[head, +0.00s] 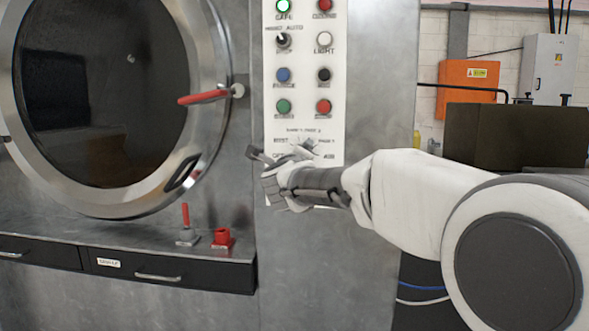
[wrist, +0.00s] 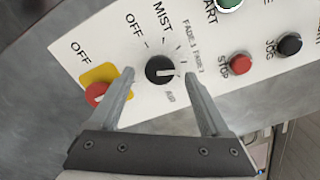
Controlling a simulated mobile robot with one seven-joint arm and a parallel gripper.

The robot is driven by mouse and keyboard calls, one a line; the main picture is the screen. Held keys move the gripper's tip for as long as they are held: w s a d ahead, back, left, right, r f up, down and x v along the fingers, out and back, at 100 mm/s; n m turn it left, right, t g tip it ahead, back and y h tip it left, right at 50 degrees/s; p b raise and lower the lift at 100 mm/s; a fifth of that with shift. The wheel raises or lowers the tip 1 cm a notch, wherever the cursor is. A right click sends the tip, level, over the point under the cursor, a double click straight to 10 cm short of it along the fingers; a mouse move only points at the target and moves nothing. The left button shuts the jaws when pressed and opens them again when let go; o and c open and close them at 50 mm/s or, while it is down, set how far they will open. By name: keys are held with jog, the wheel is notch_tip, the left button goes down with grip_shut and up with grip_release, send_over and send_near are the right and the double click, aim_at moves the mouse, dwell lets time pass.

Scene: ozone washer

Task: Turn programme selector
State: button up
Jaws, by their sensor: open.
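The programme selector is a black round knob (wrist: 160,70) on the white control panel (wrist: 115,45). OFF, MIST, FADE and AIR labels surround it. A pale pointer mark on the knob faces right in the wrist view. My gripper (wrist: 159,75) is open, with one finger on each side of the knob; I cannot tell whether either finger touches it. In the head view my gripper (head: 268,167) is at the lower part of the panel and hides the selector.
A red knob on a yellow plate (wrist: 98,75) sits close beside my left finger in the wrist view. Red STOP (wrist: 240,62) and black JOG (wrist: 289,43) buttons are to the right. The round washer door (head: 30,170) with a red handle (head: 205,97) is left of the panel.

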jog(key=s+p, duration=0.1)
jog(key=s, duration=1.4)
jog(key=shift+a, duration=0.3)
jog(key=shift+s, duration=0.1)
